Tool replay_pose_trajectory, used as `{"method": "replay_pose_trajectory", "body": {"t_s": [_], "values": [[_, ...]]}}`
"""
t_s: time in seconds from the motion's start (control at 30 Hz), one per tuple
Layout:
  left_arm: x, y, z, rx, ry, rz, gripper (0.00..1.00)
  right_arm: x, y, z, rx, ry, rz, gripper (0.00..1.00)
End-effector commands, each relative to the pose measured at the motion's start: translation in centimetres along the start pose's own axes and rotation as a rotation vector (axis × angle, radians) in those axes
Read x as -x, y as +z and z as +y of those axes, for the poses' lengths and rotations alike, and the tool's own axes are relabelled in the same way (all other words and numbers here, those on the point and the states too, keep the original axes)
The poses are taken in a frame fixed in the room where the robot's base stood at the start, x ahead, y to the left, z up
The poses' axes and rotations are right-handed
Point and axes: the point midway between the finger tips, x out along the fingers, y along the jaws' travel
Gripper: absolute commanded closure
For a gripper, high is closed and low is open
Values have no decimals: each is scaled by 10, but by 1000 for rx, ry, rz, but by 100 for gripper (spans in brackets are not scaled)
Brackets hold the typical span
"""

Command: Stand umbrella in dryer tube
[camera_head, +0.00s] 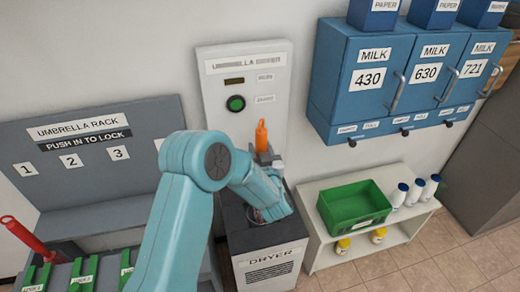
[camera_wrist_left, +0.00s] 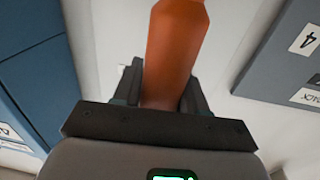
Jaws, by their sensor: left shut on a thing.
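The orange umbrella (camera_head: 261,136) shows its handle end upright above my left gripper (camera_head: 264,160). That gripper is shut on it. In the left wrist view the orange handle (camera_wrist_left: 175,50) stands between the two fingers of my left gripper (camera_wrist_left: 163,95). The grey dryer (camera_head: 270,262), labelled DRYER, stands below the gripper. My left arm covers much of its dark top, so the tube opening and the umbrella's lower end are hidden. I cannot tell whether the umbrella is inside the tube. My right gripper is not in view.
The dryer panel (camera_head: 218,92) with a green button (camera_head: 236,103) is on the wall behind. An umbrella rack (camera_head: 100,190) with a red umbrella (camera_head: 25,236) is left. Blue milk boxes (camera_head: 335,75) hang right, above a white shelf (camera_head: 316,255) with a green crate (camera_head: 333,222) and bottles.

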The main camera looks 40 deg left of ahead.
Motion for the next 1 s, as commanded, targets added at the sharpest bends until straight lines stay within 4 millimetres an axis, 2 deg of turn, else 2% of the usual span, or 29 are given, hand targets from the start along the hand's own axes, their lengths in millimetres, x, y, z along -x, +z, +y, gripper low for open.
{"method": "replay_pose_trajectory", "body": {"t_s": [0.03, 1.0], "values": [[0, 12, 0, 1, 0, 2, 100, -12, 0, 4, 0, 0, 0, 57], [-1, 129, 0, 1, -1, 2, 100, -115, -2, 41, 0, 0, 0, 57]]}}
